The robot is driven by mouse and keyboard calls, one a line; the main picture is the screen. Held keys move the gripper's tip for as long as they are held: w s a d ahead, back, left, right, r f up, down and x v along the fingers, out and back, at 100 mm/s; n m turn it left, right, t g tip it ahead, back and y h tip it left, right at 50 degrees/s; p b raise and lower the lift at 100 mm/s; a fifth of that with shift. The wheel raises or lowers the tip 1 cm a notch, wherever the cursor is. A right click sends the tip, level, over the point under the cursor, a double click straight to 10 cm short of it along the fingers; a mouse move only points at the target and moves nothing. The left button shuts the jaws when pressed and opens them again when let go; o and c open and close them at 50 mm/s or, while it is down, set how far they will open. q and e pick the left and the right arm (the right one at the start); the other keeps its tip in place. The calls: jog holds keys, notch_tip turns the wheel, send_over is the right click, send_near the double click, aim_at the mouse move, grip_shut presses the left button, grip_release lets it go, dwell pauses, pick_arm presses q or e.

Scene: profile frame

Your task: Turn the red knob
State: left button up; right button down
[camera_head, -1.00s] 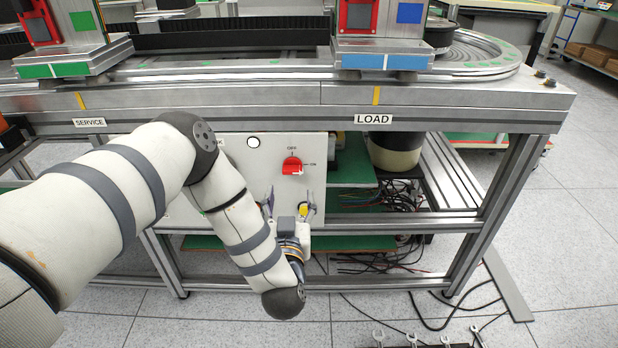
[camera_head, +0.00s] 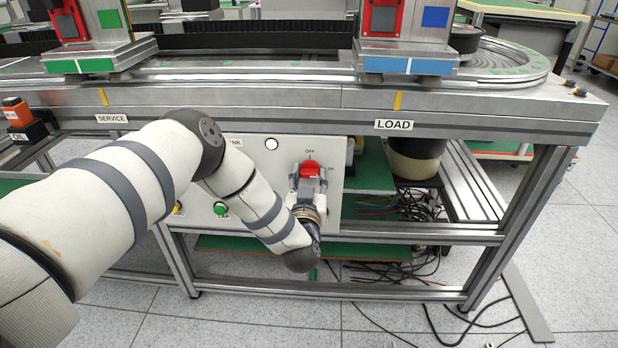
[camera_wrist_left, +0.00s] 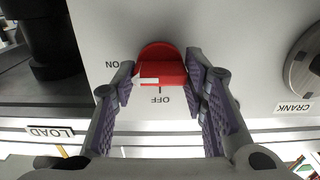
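The red knob (camera_head: 309,169) is on the white panel (camera_head: 270,185) under the bench edge, with OFF printed above it. In the left wrist view the red knob (camera_wrist_left: 162,72) shows upside down, with OFF below and ON at left; its white mark lies on the ON side. My left gripper (camera_head: 308,180) is in front of the knob. In the wrist view the left gripper's fingers (camera_wrist_left: 160,82) stand open, one on each side of the knob. They are very close to it; I cannot tell whether they touch. My right gripper is not in view.
A green button (camera_head: 220,209) sits lower left on the panel, partly near my arm. A crank (camera_wrist_left: 303,65) is at the right in the wrist view. The metal bench edge (camera_head: 250,118) runs above. Cables (camera_head: 420,205) lie to the right below.

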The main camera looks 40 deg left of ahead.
pick_arm(q)
jog(key=shift+n, duration=0.3)
jog(key=n, duration=0.3)
jog(key=shift+n, duration=0.4)
jog(key=n, duration=0.4)
jog(key=shift+n, duration=0.3)
jog(key=n, duration=0.4)
jog(key=shift+f, duration=0.1)
jog(key=n, duration=0.4)
jog(key=shift+n+b, duration=0.3)
jog(key=shift+b, duration=0.05)
jog(key=o, duration=1.2)
jog(key=shift+c, duration=0.2)
